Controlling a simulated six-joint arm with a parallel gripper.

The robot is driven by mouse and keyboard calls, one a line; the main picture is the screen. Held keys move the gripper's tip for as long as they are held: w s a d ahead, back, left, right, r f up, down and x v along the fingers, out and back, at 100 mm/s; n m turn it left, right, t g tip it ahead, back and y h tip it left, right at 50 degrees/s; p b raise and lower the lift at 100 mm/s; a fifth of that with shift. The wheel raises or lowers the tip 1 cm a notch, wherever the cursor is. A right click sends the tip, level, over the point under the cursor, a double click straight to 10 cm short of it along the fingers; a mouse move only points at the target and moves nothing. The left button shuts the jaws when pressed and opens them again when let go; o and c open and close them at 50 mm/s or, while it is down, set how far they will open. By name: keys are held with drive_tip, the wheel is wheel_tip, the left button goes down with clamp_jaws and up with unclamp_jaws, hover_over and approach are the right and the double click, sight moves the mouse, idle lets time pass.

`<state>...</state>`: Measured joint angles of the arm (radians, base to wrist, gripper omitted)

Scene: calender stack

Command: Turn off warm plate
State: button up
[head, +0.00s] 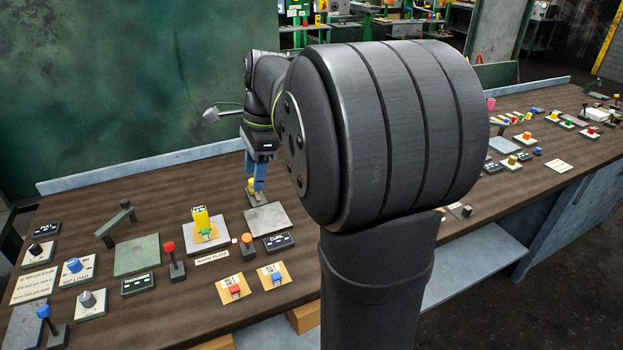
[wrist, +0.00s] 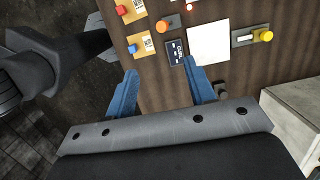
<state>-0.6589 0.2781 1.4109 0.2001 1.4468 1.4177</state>
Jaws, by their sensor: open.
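The warm plate (head: 191,247) is a pale square plate with a yellow block and a green piece on it, behind a white "WARM PLATE" label (head: 212,256). An orange knob (head: 247,241) on a dark base stands just right of it and also shows in the wrist view (wrist: 163,25). A red-topped lever (head: 170,248) stands to its left. I cannot tell which control belongs to the plate. My gripper (head: 255,188) is open and empty, by a yellow knob in the head view. In the wrist view its blue fingers (wrist: 158,76) are apart, with the orange knob beyond them.
Cards with a red button (head: 235,290) and a blue button (head: 275,277) lie in front. My arm hides the bench's middle.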

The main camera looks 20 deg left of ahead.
drive_tip(key=shift+s+f, duration=0.1)
drive_tip(key=c, duration=0.4)
drive_tip(key=shift+s+d+f+m, duration=0.1)
drive_tip(key=shift+s+f+m, duration=0.1)
drive_tip(key=shift+f+m, duration=0.15)
drive_tip(key=c, duration=0.3)
drive_tip(key=s+d+f+m+t, duration=0.1)
drive_tip(key=f+m, duration=0.1)
drive_tip(key=s+d+f+m+t+y, duration=0.1)
drive_tip(key=s+f+m, duration=0.1)
drive_tip(key=m, duration=0.1)
drive_tip(key=s+d+f+m+t+y, duration=0.1)
drive_tip(key=f+m, duration=0.1)
drive_tip(key=shift+s+f+m, duration=0.35)
drive_tip(key=shift+s, duration=0.05)
clamp_jaws()
drive_tip(key=s+d+f+m+t+y, duration=0.1)
drive_tip(key=s+d+f+m+t, duration=0.1)
drive_tip(key=s+d+f+m, duration=0.2)
drive_tip(key=shift+d+f+m+t+y, duration=0.25)
drive_tip(key=shift+f+m+t+y, duration=0.2)
drive_tip(key=shift+m, duration=0.75)
